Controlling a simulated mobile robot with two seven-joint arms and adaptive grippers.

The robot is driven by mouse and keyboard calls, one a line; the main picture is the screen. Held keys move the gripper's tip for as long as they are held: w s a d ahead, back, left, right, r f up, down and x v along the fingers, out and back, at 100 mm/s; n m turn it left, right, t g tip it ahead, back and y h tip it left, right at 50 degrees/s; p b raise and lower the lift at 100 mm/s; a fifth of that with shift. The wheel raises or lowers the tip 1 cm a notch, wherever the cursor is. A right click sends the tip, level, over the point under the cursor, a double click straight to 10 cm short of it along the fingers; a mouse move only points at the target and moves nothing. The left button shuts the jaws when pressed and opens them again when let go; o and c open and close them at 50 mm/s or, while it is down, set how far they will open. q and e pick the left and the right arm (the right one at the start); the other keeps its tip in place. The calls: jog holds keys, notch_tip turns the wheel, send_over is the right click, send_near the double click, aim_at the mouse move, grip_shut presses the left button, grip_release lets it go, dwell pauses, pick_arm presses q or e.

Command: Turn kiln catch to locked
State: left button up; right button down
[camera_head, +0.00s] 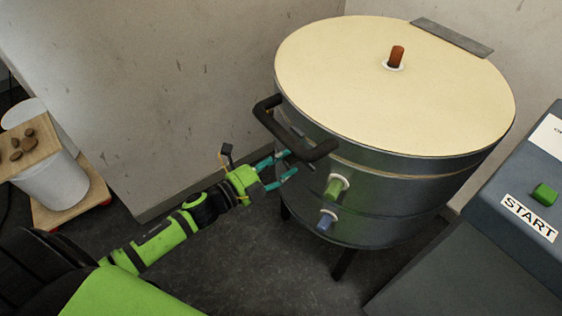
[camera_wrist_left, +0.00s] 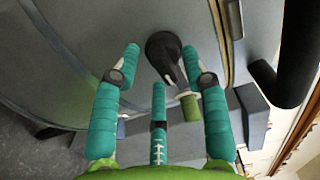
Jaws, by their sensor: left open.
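The kiln (camera_head: 410,200) is a round grey metal drum with its cream lid (camera_head: 390,100) closed. In the left wrist view, a dark round knob with a pointed lever, which looks like the kiln catch (camera_wrist_left: 163,48), sits on the kiln wall. My left gripper (camera_head: 290,163) is open beside the kiln, just below the black lid handle. In the wrist view its teal fingers (camera_wrist_left: 160,64) are spread, with the knob between and beyond the tips; I cannot tell whether they touch it. In the head view the knob is hidden or too small to make out. My right gripper is not in view.
The black lid handle (camera_head: 325,152) juts out close above the gripper. Green (camera_head: 335,187) and blue (camera_head: 326,220) pegs stick out from the kiln wall. A grey START console (camera_head: 480,245) stands at right. A white bin (camera_head: 55,175) stands at far left.

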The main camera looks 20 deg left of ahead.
pick_arm(q)
grip_shut()
jog(key=shift+r, duration=0.1)
jog(key=shift+n+p, duration=0.55)
jog(key=shift+n, duration=0.15)
jog(key=shift+r+n+p, duration=0.1)
jog(key=shift+n+p, duration=0.4)
jog(key=shift+n, duration=0.2)
jog(key=n+p, duration=0.3)
jog(key=n, duration=0.3)
jog(key=shift+s+d+p, duration=0.1)
jog(key=shift+p, duration=0.2)
jog(key=n+p, duration=0.1)
jog(key=n, duration=0.3)
jog(key=shift+n+p, duration=0.35)
jog(key=shift+n, duration=0.05)
jog(key=n+p, duration=0.1)
jog(key=n, duration=0.3)
jog(key=shift+n, duration=0.3)
